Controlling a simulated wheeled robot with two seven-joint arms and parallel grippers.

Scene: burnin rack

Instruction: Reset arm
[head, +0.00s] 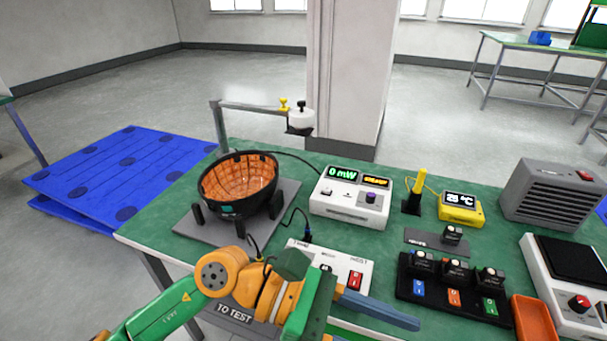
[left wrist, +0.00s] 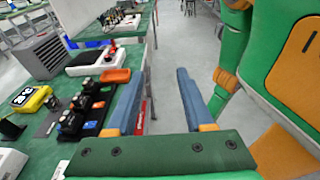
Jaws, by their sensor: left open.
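My left arm enters the head view from the lower left. My left gripper (head: 398,316) is over the front edge of the green table (head: 150,226), its blue fingers pointing right. In the left wrist view the same gripper (left wrist: 161,82) has its two blue fingers well apart, with nothing between them and grey floor beyond. The gripper partly covers a white switch box (head: 357,268) with a red rocker in the head view. My right gripper is in neither view.
A dark bowl with an orange inside (head: 240,180) stands on a grey plate, beside a post with a swing arm (head: 250,106). A white 0 mW meter (head: 350,198), a yellow thermometer (head: 460,208), a black module rack (head: 452,290), an orange tray (head: 533,318) and a grey heater (head: 550,194) are also there.

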